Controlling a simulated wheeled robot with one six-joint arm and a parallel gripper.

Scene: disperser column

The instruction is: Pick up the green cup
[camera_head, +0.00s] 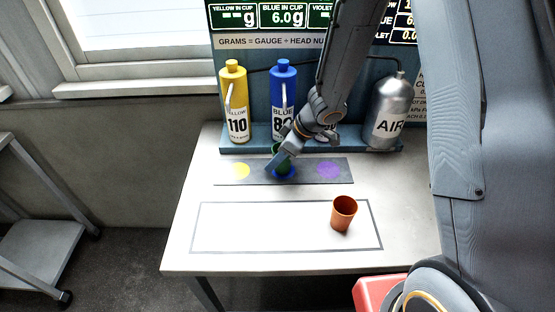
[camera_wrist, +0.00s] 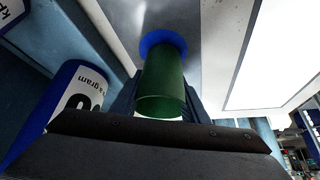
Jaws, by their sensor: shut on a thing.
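The green cup (camera_head: 283,167) is on or just over the blue spot (camera_head: 291,175) of the grey strip, in front of the blue bottle. My gripper (camera_head: 279,158) is shut on the cup and partly covers it. In the wrist view the green cup (camera_wrist: 164,85) is between the gripper's fingers, with the blue spot (camera_wrist: 163,39) beyond its far end. I cannot tell whether the cup touches the spot.
An orange cup (camera_head: 343,213) stands inside the outlined rectangle on the white table (camera_head: 185,215). Behind the strip (camera_head: 305,172) stand a yellow bottle (camera_head: 234,103), a blue bottle (camera_head: 283,88) and a silver AIR tank (camera_head: 389,110). The rectangle's left part is clear.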

